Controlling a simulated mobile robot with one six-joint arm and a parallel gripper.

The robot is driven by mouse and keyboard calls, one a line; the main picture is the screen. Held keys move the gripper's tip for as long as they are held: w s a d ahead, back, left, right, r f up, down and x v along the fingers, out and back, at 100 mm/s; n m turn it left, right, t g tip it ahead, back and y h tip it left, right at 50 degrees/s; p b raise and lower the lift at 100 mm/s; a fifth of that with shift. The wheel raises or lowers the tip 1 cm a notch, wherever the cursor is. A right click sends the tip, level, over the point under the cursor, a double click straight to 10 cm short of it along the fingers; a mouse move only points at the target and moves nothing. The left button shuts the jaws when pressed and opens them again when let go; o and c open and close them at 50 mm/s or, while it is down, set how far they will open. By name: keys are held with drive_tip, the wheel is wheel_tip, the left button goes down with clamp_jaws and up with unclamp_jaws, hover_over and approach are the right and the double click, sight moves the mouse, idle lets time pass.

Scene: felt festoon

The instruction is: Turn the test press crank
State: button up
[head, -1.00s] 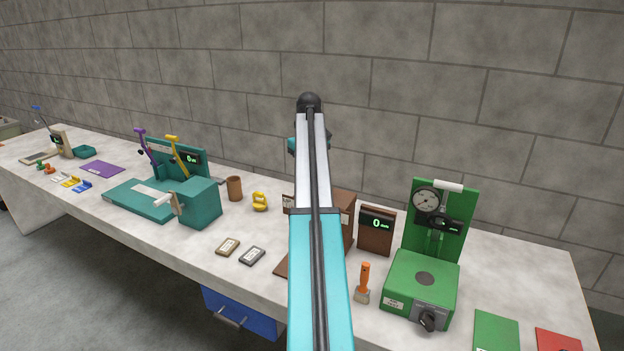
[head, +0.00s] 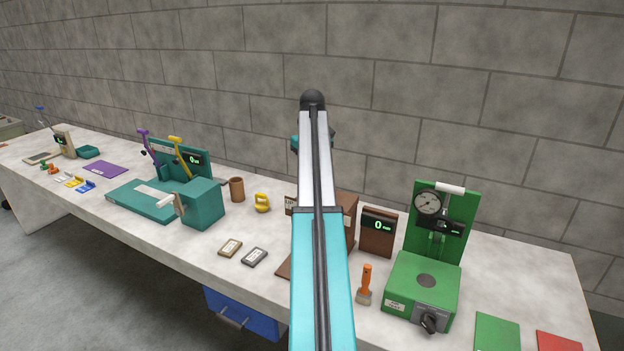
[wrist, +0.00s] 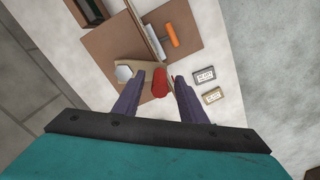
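A brown machine (head: 350,208) stands on the bench, mostly hidden behind my arm in the head view. The wrist view looks down on its brown base (wrist: 165,22). There a red grip (wrist: 160,83) sits at the end of a tan bar (wrist: 130,70), which looks like a crank. My gripper (wrist: 160,80) is open, with one dark finger on each side of the red grip and a gap showing on both sides. I cannot tell whether the fingers are low enough to surround it. My gripper is hidden in the head view. No label reading "test press" is legible.
An orange handle (wrist: 172,35) lies beyond the red grip. Two small cards (head: 230,248) lie left of the brown base. A teal machine (head: 202,203) with its own handle stands left, and a green press (head: 424,285) with a gauge right. A brown display (head: 378,233) stands between.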

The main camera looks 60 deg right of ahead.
wheel_tip(320, 180, up, 10)
drive_tip(key=p, duration=0.4)
drive_tip(key=shift+d+r, duration=0.1)
drive_tip(key=shift+r, duration=1)
drive_tip(key=shift+c, duration=0.4)
